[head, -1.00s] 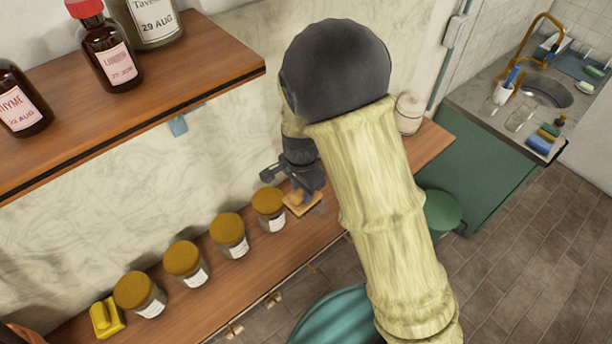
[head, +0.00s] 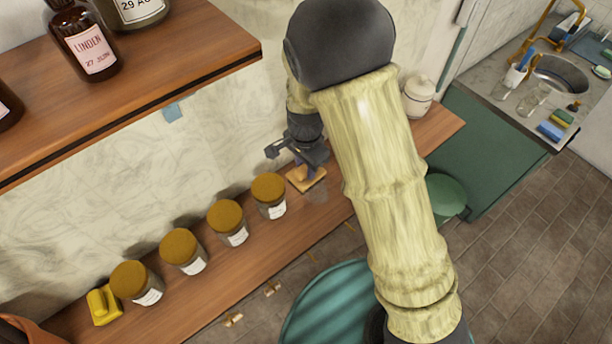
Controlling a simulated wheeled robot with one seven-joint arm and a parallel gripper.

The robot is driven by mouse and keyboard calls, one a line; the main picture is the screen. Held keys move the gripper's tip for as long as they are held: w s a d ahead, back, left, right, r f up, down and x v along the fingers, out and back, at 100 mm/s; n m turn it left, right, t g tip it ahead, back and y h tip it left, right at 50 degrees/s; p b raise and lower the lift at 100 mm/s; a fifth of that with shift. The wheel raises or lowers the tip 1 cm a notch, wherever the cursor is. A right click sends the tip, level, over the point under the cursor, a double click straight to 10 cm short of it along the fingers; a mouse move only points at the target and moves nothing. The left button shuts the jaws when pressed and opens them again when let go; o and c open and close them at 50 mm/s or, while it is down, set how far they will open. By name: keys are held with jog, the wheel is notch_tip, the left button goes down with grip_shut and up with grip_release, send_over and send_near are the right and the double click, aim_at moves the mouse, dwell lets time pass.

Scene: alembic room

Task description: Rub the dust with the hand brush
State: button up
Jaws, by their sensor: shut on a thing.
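My gripper (head: 303,163) is low over the wooden counter (head: 240,275), right of the row of jars. It is shut on the hand brush (head: 308,182), which has a flat tan block and a bluish grip, partly hidden by the fingers. The block is on or just above the counter; I cannot tell which. A faint greyish patch, perhaps the dust (head: 319,195), shows at the block's front right edge. My arm hides part of the counter to the right.
Several jars with mustard lids, the nearest a lidded jar (head: 269,196), stand left of the brush. A yellow handled block (head: 103,305) is at the far left. A shelf with bottles (head: 200,55) overhangs the counter. A white pot (head: 418,96) stands at the right end.

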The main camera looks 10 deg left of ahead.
jog(key=shift+w+f+b, duration=0.15)
jog(key=shift+f+b, duration=1)
jog(key=shift+f, duration=1.45)
